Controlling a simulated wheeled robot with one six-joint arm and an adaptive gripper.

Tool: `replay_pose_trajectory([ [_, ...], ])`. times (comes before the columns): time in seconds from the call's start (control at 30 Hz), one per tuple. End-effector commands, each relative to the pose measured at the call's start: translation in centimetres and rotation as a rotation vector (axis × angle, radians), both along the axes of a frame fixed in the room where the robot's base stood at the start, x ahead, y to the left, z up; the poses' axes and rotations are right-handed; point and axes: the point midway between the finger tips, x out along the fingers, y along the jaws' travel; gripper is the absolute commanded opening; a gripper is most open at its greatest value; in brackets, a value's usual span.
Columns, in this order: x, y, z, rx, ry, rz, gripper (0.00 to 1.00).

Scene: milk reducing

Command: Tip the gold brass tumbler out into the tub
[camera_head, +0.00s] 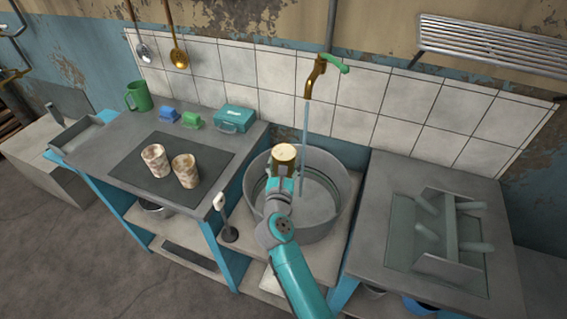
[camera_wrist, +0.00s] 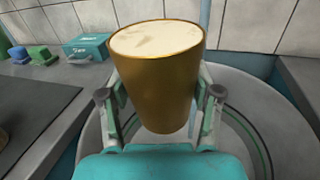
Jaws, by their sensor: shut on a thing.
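The gold brass tumbler (camera_wrist: 155,85) is upright in the wrist view, with a pale creamy content showing near its rim. My gripper (camera_wrist: 160,105) is shut on it, one finger on each side. In the head view my gripper (camera_head: 282,172) holds the tumbler (camera_head: 284,155) above the tub. The round grey metal tub (camera_head: 343,205) stands below, between the two counters. Its rim also shows behind the tumbler in the wrist view (camera_wrist: 262,100). My arm hides part of the tub's near side.
A brass tap (camera_head: 313,78) runs a stream of water into the tub, just right of the tumbler. Two patchy cups (camera_head: 155,160) stand on a dark mat on the left counter. A teal box (camera_head: 235,118) and green mug (camera_head: 138,96) stand behind. A rack (camera_head: 440,235) is at right.

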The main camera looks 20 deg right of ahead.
Motion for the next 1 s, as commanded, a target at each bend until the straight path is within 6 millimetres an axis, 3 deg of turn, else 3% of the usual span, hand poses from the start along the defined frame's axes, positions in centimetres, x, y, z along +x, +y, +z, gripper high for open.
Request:
replay_pose_trajectory([
  [0.6, 0.1, 0.1, -3.6, 0.012, -0.007, 0.001, 0.27],
  [1.0, 0.7, 1.7, -1.6, 0.484, -0.18, 0.001, 0.27],
])
